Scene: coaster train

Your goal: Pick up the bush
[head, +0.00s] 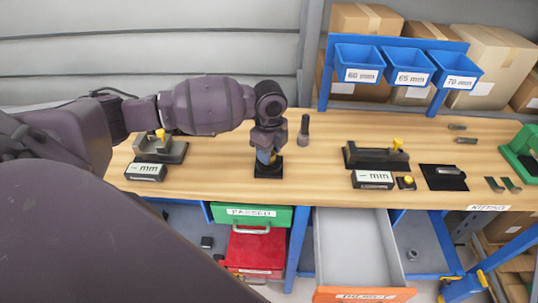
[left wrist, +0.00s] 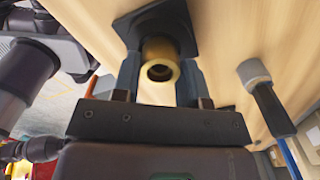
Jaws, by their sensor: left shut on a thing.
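The bush (left wrist: 160,66) is a brass-coloured ring with a hole facing the camera in the left wrist view. It is in front of a dark square base (left wrist: 157,27), which also shows in the head view (head: 268,171) on the bench. My left gripper (head: 267,158) points down over this base and is shut on the bush. In the left wrist view its fingers (left wrist: 158,84) are on either side of the bush. In the head view the gripper hides most of the bush. I cannot tell whether the bush touches the base. My right gripper is not in view.
A dark upright pin (head: 304,130) stands close to the right of the left gripper. Blue labelled bins (head: 410,68) hang behind. An open grey drawer (head: 358,245) sticks out below the bench, beside green and red boxes (head: 252,215).

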